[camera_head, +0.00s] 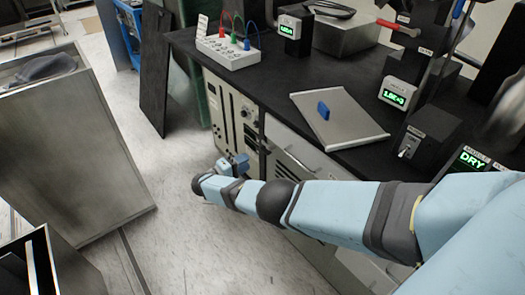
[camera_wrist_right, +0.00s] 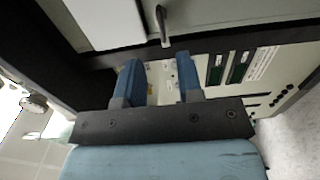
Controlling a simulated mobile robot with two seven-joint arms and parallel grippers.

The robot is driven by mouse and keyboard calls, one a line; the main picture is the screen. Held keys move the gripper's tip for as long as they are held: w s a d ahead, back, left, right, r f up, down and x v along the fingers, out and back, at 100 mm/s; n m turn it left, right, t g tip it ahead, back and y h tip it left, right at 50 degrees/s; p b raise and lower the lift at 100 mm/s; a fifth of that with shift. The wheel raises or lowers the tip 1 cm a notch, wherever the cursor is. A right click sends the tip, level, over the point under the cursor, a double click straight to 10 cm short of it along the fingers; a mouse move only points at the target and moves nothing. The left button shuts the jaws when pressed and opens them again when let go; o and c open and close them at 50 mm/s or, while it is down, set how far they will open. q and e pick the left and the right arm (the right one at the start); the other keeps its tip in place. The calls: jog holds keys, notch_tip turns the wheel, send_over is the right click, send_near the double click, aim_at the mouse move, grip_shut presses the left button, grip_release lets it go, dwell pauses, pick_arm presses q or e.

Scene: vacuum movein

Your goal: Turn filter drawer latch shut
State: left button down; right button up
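My right gripper (camera_head: 237,163) is in front of the bench's lower front, beside the cream instrument panel (camera_head: 227,112). In the right wrist view its two blue fingers (camera_wrist_right: 158,66) are apart, with nothing visible between them. The cream panel (camera_wrist_right: 268,68) lies beyond and to the right of the fingers, with green slots and several dark holes or knobs. I cannot make out which part is the filter drawer latch. My left gripper is not in view.
A large grey cabinet (camera_head: 75,150) stands at the left. Free floor (camera_head: 175,195) lies between.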

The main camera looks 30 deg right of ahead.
aim_at(264, 152)
jog(key=d, duration=0.6)
jog(key=w+d, duration=0.1)
jog(key=d, duration=0.3)
jog(key=shift+d+f, duration=0.1)
grip_shut()
